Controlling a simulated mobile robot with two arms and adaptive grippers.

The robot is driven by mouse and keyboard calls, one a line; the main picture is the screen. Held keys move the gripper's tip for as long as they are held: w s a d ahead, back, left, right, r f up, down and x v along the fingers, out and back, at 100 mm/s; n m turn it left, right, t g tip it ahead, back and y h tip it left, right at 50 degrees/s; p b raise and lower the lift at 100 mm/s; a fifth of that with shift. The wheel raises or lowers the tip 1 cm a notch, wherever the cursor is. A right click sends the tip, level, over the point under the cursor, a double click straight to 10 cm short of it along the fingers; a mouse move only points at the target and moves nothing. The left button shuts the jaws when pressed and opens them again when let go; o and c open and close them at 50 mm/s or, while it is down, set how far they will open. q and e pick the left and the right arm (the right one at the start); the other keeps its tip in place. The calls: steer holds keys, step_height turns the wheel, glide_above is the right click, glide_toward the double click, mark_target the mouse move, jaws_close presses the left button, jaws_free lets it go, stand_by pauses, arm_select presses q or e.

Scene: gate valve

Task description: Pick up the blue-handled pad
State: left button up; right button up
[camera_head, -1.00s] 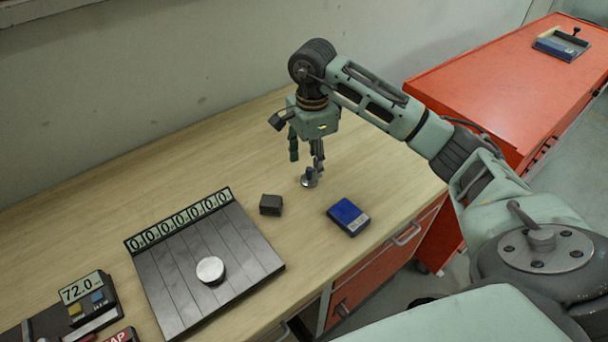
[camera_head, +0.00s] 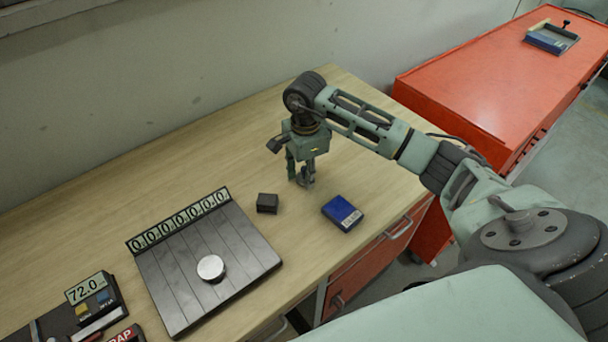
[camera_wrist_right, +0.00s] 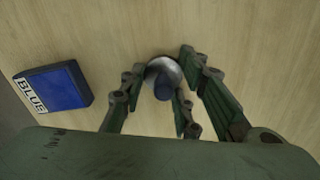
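In the head view the pad (camera_head: 305,184) is mostly hidden by my right gripper. My right gripper (camera_head: 301,178) points down over it. My left gripper is not in view.
A blue box (camera_head: 343,213) lies close to the right of the pad, and a small dark block (camera_head: 267,203) to its left. A grey plate (camera_head: 240,250) with a number strip and a silver disc (camera_head: 211,268) is further left. A red cabinet (camera_head: 470,100) stands at right.

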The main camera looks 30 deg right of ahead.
mark_target(305, 168)
jaws_close()
steer(key=shift+w+r+b, duration=0.1)
steer(key=shift+r+b, duration=0.35)
steer(key=shift+r, duration=0.15)
step_height(305, 168, up, 3)
steer(key=shift+f+b, duration=0.2)
steer(key=shift+b, duration=0.55)
steer(key=s+d+r+b, duration=0.4)
steer(key=s+d+r, duration=0.3)
steer(key=s, duration=0.2)
steer(key=shift+d, duration=0.25)
steer(key=shift+s+r, duration=0.1)
